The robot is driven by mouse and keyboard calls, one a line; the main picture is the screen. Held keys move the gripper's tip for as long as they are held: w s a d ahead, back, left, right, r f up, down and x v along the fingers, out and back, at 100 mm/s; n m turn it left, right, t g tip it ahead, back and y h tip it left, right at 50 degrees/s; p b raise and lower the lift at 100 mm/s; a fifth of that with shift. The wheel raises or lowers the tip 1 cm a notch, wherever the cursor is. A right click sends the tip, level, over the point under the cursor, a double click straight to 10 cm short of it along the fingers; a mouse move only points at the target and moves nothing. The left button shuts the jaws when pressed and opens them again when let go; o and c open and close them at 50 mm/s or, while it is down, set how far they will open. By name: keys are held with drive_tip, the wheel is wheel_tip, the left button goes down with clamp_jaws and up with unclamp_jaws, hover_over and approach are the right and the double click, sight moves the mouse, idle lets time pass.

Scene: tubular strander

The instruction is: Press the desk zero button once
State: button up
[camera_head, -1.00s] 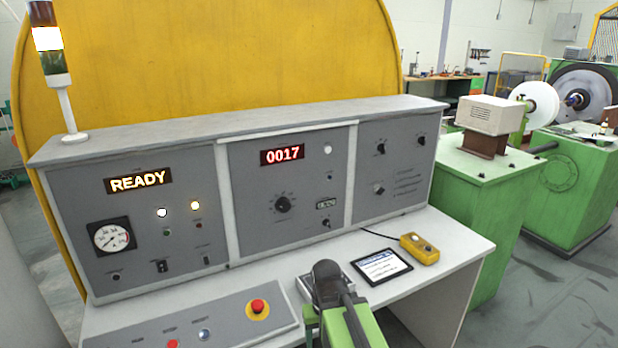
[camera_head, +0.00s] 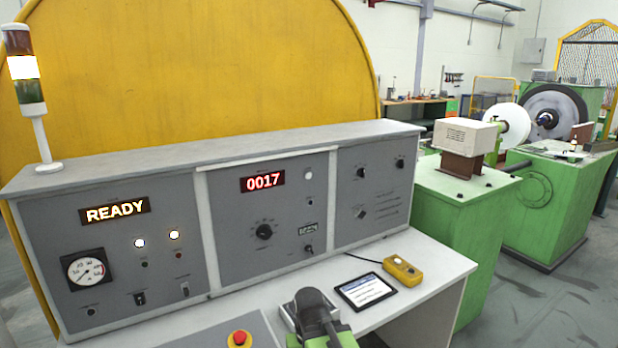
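The grey control desk (camera_head: 235,213) faces me with READY lit on its left panel and a red counter display (camera_head: 263,181) showing 0017 in the middle panel. Near the counter are a pale round fitting (camera_head: 307,175) and a small dark one (camera_head: 310,202). A black knob (camera_head: 264,232) sits lower. The labels are too small to read, so I cannot tell which control is the zero button.
A red emergency stop (camera_head: 240,338) is at the bottom edge. A tablet (camera_head: 365,291) and a yellow control box (camera_head: 403,270) lie on the desk's right shelf. A signal tower (camera_head: 33,95) stands on the desk's left end. Green machines (camera_head: 470,215) are at the right.

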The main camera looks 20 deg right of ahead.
clamp_jaws()
idle(1.3)
